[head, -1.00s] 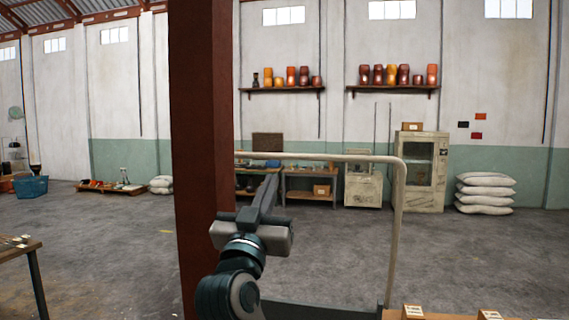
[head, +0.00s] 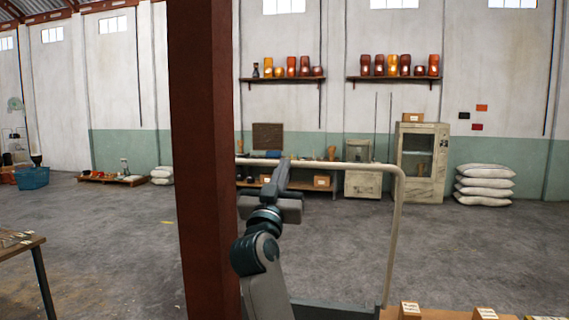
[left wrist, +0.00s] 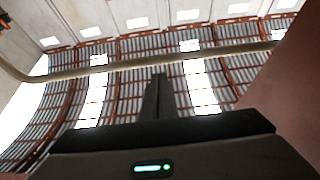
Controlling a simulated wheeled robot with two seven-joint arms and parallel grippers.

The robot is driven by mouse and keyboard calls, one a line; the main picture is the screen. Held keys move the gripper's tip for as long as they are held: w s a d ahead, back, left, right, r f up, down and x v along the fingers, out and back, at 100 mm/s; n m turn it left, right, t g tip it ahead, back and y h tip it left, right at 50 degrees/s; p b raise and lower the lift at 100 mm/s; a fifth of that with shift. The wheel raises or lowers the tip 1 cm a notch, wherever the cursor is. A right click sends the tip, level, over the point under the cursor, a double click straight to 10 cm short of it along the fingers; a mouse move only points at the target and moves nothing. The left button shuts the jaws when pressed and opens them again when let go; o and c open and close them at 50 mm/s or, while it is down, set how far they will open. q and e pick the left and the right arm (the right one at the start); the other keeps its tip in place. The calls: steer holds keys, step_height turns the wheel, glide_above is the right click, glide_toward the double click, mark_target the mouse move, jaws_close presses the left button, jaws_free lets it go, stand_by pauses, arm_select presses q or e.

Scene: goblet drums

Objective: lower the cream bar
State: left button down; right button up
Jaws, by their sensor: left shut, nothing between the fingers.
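The cream bar (head: 345,165) is a long thin tube running level across the middle of the head view. It bends down at its right end into an upright, and its left end meets the rust-red post. My left gripper (head: 283,163) is shut and empty, pointing up, with its tip overlapping the bar in the picture. In the left wrist view the bar (left wrist: 220,55) crosses above the closed fingertips (left wrist: 159,78), with a small gap in the picture. I cannot tell whether they touch. My right gripper is out of view.
A thick rust-red post (head: 205,170) stands just left of my left arm. Small boxes stand on a wooden surface (head: 450,314) at the bottom right. A table (head: 20,241) is at the far left. Benches, a cabinet (head: 422,160) and sacks stand far off by the wall.

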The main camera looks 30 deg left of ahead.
arm_select(q)
steer(key=shift+w+a+f, duration=0.2)
steer(key=shift+w+f, duration=0.05)
steer(key=shift+w, duration=0.45)
steer(key=w+a+g+p, duration=0.1)
steer(key=w+a+p, duration=0.1)
steer(key=w, duration=1.2)
steer(key=w+a+f+g+p, duration=0.1)
steer(key=w+a, duration=0.4)
steer(key=w, duration=1)
steer(key=shift+a+f+g+h+p, duration=0.25)
steer(key=shift+g+h+p, duration=0.2)
steer(key=shift+p, duration=0.25)
steer(key=shift+s, duration=0.1)
